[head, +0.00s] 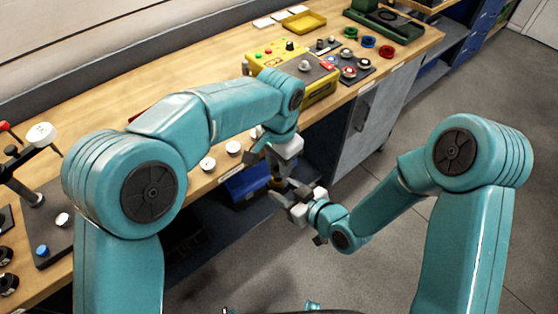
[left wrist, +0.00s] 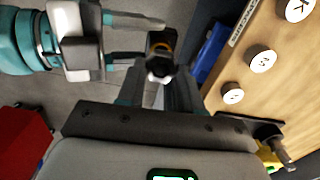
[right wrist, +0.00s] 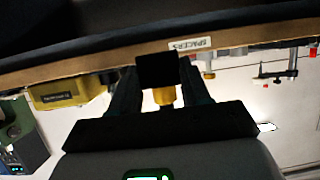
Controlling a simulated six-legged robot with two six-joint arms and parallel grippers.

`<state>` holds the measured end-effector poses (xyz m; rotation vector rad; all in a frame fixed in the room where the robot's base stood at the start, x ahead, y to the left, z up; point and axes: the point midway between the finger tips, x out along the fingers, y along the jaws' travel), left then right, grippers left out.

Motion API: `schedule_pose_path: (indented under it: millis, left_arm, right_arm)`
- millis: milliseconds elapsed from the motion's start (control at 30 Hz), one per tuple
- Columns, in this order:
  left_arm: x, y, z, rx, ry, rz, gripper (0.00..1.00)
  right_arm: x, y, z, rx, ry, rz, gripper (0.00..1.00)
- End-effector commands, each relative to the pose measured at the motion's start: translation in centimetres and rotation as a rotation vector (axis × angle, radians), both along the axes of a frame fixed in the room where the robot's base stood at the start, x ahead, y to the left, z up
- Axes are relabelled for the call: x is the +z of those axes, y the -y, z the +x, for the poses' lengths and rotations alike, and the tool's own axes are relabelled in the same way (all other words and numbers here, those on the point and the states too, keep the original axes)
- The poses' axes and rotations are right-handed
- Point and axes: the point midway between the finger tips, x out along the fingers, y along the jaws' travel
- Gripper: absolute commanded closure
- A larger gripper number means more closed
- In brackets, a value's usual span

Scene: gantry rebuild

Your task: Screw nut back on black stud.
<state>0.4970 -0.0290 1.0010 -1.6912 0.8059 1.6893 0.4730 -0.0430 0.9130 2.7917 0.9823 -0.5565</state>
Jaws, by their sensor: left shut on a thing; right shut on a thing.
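My left gripper (head: 282,158) is above my right gripper (head: 300,206), close together in front of the bench. In the left wrist view, the left fingers are shut on a dark six-sided piece (left wrist: 160,69) that looks like the nut. Beyond it are a black block (left wrist: 160,38) and a brass-coloured curved edge. In the right wrist view, the right fingers are shut at the black block (right wrist: 157,69), which I take as the black stud's body. A brass-coloured part (right wrist: 164,96) shows between those fingers. Whether threads are engaged is hidden.
The wooden bench (head: 190,190) runs behind the grippers, with white-topped round pieces (head: 233,147) near its edge. A blue bin (head: 247,184) sits below. A yellow box (head: 318,88) stands farther right on the bench. Open floor (head: 400,250) lies in front.

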Motion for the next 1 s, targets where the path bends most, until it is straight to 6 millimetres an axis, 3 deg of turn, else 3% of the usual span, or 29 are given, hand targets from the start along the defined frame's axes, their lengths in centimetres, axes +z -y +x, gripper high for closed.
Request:
schedule_pose_path:
  millis: [167,1000]
  left_arm:
    - [0.0,0.0,0.0,-0.161,0.0,0.0,0.95]
    - [-0.03,-0.12,0.34,-1.716,0.011,0.008,0.95]
  right_arm:
    - [0.12,0.0,0.06,-0.001,0.004,0.001,1.0]
    - [0.05,-0.13,-0.2,0.008,0.002,-0.001,1.0]
